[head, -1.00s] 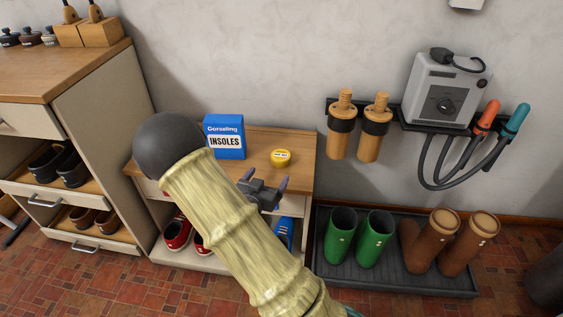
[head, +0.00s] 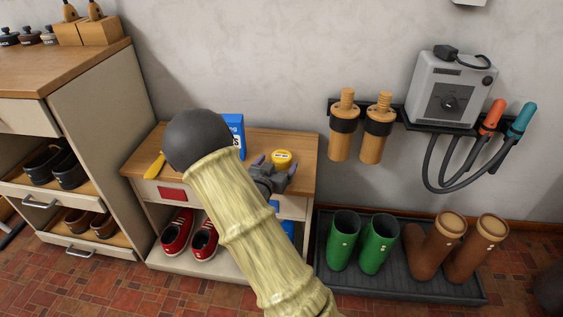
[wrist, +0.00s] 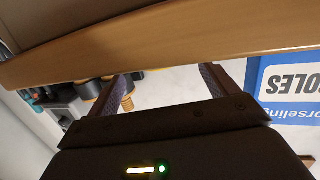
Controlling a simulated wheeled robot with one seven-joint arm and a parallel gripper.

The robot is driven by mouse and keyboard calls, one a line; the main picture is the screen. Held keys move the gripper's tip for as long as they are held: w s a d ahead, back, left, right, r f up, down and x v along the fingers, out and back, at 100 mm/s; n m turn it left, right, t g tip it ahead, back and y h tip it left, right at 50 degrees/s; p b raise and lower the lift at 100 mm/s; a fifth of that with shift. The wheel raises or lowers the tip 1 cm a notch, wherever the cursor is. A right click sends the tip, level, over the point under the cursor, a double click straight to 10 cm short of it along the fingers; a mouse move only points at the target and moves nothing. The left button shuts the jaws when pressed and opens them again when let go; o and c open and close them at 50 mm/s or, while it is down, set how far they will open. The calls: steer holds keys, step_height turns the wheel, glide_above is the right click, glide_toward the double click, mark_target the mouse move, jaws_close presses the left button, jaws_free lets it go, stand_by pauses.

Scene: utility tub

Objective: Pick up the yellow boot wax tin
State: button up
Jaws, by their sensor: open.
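The yellow boot wax tin (head: 281,157) is a small round tin on the wooden top of the low shoe bench (head: 303,147), right of the blue insoles box (head: 235,124). My gripper (head: 276,164) is open and empty near the bench's front edge; in the head view its fingers appear just below and to either side of the tin. In the wrist view my fingers (wrist: 160,78) are spread, with nothing visible between them. The tin cannot be made out there; the bench's wooden edge crosses the upper part. The insoles box shows upside down at right (wrist: 288,90).
A yellow object (head: 154,166) lies at the bench's left end. Red shoes (head: 177,231) stand on the shelf below. Right of the bench, a dark tray (head: 398,287) holds green boots (head: 342,240) and brown boots. A boot dryer (head: 452,90) is on the wall above.

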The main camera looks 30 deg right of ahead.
mark_target(278, 163)
steer(key=shift+w+d+f+b, duration=0.4)
steer(key=shift+w+d+b, duration=0.15)
steer(key=shift+w+d, duration=0.1)
steer(key=shift+w+d+f+b, duration=0.4)
steer(key=shift+w+d+b, duration=0.1)
steer(key=shift+w, duration=0.1)
steer(key=shift+w+d+r, duration=0.1)
steer(key=shift+w+r, duration=0.05)
steer(key=shift+w, duration=0.1)
steer(key=c, duration=1.1)
steer(key=shift+s, duration=0.1)
